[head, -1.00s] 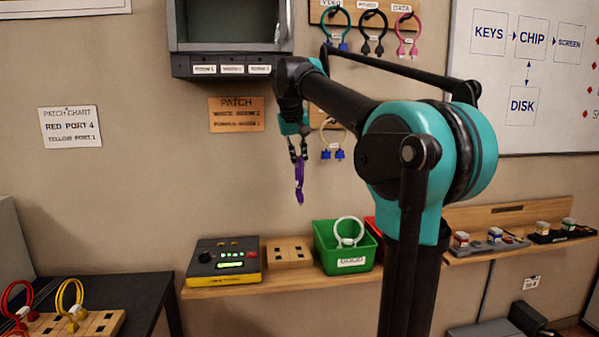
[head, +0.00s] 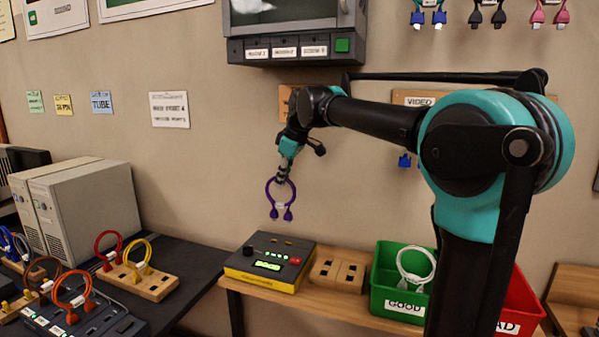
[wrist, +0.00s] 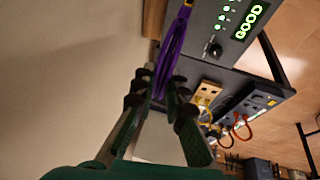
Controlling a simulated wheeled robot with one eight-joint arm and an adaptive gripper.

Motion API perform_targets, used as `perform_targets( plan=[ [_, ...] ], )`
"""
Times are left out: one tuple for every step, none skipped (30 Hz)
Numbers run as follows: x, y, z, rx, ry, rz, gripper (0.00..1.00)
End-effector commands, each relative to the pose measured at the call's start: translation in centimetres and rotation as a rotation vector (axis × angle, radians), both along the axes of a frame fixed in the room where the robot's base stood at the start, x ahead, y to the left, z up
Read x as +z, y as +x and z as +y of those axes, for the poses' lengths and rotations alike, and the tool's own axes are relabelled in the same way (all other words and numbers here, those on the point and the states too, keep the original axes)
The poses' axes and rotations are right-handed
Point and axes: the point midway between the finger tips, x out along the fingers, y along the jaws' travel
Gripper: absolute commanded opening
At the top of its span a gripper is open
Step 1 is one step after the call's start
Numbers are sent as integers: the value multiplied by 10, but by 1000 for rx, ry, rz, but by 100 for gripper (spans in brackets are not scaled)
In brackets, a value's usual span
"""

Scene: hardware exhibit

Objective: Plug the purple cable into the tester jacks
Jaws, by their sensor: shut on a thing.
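The purple cable (head: 268,190) hangs as a loop with its two plugs pointing down in the head view. My gripper (head: 283,174) is shut on the top of the loop. The tester (head: 268,262) is a black and yellow box with a green lit display and small jacks at its back, on the wooden shelf. The cable is in the air above the tester, apart from it. In the wrist view the purple cable (wrist: 174,45) runs up from my gripper's fingers (wrist: 163,88). The tester panel (wrist: 226,28) reads GOOD there; its jacks are not visible in that view.
A wooden block with slots (head: 337,272) sits right of the tester, then a green GOOD bin (head: 390,290) holding a white cable. A dark table (head: 190,262) at left bears yellow, red and other cables. A monitor unit (head: 290,48) hangs on the wall above.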

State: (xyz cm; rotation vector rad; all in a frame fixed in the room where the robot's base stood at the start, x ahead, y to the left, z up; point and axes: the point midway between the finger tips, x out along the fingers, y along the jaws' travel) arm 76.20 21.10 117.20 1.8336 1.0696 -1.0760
Motion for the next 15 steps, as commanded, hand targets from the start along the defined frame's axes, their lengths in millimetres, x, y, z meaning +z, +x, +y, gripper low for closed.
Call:
perform_targets(
  plan=[
    [-1, -1, 3, 14, 0, 0, 0],
    [-2, -1, 3, 20, -1, 0, 0],
    [-4, -1, 4, 25, -1, 0, 0],
    [-5, -1, 4, 27, -1, -1, 0],
    [-7, -1, 4, 27, -1, -1, 0],
    [-9, -1, 4, 27, -1, -1, 0],
    [-11, -1, 4, 27, -1, -1, 0],
    [-13, -1, 4, 26, -1, 0, 0],
    [-16, -1, 4, 26, -1, 0, 0],
    [-19, -1, 4, 26, -1, 0, 0],
    [-22, -1, 4, 26, -1, 0, 0],
    [-25, -1, 4, 25, -1, 0, 0],
    [-28, -1, 4, 25, -1, 0, 0],
    [-31, -1, 4, 25, -1, 0, 0],
    [-34, -1, 4, 25, -1, 0, 0]
  ],
)
